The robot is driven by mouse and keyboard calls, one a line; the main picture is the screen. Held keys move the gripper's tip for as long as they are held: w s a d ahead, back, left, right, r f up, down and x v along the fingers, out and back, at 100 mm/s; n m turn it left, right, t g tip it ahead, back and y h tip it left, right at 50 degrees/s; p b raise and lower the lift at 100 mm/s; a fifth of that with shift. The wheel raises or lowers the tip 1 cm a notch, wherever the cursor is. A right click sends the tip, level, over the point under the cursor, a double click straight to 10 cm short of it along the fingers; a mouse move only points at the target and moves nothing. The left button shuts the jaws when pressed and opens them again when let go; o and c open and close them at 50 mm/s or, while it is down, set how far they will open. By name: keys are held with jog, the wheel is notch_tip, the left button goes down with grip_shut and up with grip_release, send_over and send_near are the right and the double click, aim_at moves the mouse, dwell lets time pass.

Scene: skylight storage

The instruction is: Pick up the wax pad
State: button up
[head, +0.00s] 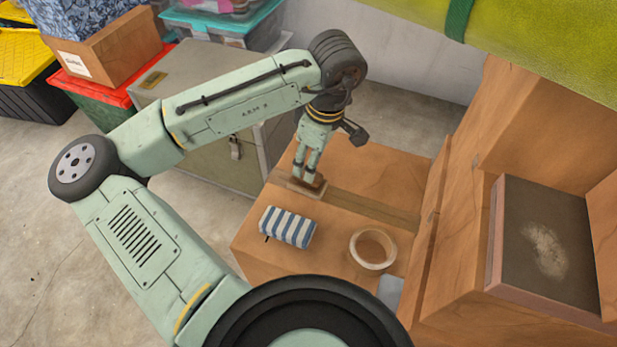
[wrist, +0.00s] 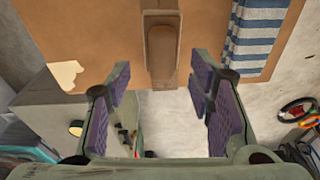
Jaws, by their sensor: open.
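A small brown oblong block, which looks like the wax pad (head: 316,191), lies on top of a closed cardboard box (head: 265,247), near its far left edge. In the wrist view the wax pad (wrist: 161,52) is at top centre, a darker rounded piece on a flat base. My gripper (head: 306,177) points down over the block in the head view, and its fingers partly hide it. Whether the fingertips touch the block cannot be told.
A blue-and-white striped bundle (head: 287,227) lies beside the block, with a tape roll (head: 373,249) further right. An open cardboard box (head: 470,230) stands close on the right. A grey-green metal cabinet (head: 217,150) stands behind on the left. Concrete floor (head: 50,230) is clear at left.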

aim_at(316, 190)
jog(key=shift+w+a+f+p, duration=0.1)
jog(key=shift+a+f+p, duration=0.1)
jog(key=shift+f, duration=0.7)
jog(key=shift+s+a+f+p, duration=0.1)
jog(key=shift+a+f+p, duration=0.05)
jog(key=shift+f, duration=0.75)
jog(key=shift+w+a+f+p, duration=0.1)
jog(key=shift+a+f+p, duration=0.1)
jog(key=shift+f, duration=0.7)
jog(key=shift+d, duration=0.1)
jog(key=shift+c, duration=0.4)
grip_shut()
